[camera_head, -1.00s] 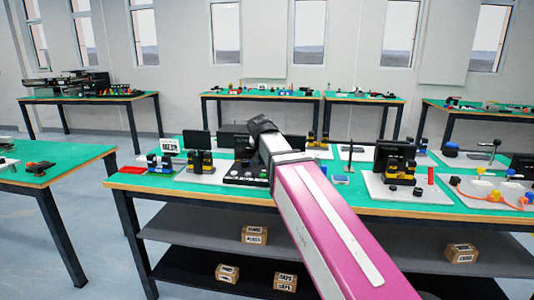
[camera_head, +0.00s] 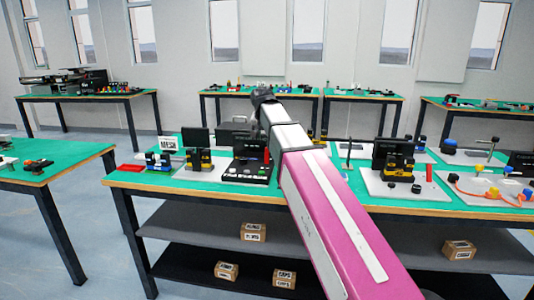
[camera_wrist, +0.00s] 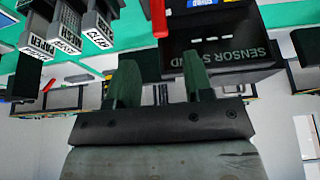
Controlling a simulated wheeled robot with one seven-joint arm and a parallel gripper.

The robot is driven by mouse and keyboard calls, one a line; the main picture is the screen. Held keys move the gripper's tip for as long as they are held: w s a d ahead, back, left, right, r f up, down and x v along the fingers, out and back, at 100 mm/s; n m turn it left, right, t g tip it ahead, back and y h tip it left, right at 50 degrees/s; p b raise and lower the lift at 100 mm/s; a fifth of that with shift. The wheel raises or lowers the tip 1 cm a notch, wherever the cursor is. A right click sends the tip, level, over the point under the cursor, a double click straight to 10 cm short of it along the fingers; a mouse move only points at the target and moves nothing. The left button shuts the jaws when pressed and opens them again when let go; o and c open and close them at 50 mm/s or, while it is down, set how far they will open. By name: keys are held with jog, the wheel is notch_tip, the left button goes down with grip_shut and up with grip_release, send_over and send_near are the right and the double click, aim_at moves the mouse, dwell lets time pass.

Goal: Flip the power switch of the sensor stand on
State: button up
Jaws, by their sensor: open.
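The sensor stand (camera_wrist: 225,50) is a dark box lettered SENSOR STAND, at the upper right of the wrist view. A red upright bar (camera_wrist: 158,18) is beside its left edge in that picture. I cannot tell which part is the power switch. My gripper (camera_wrist: 160,75) shows two green fingers, apart and empty, just below the box in the picture and not visibly touching it. In the head view my gripper end (camera_head: 262,95) is dark and small, raised above the table, and its fingers cannot be made out. I cannot pick out the stand there with certainty.
Labelled blocks (camera_wrist: 66,38) reading PAPER, MESH and CLEAR are left of the fingers. In the head view, a black panel with buttons (camera_head: 247,172), small screens (camera_head: 195,138) and other devices crowd the green table (camera_head: 125,181). Boxes (camera_head: 253,232) lie on the shelf below.

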aim_at(267, 152)
jog(key=x, duration=1)
jog(key=shift+f, duration=0.35)
grip_shut()
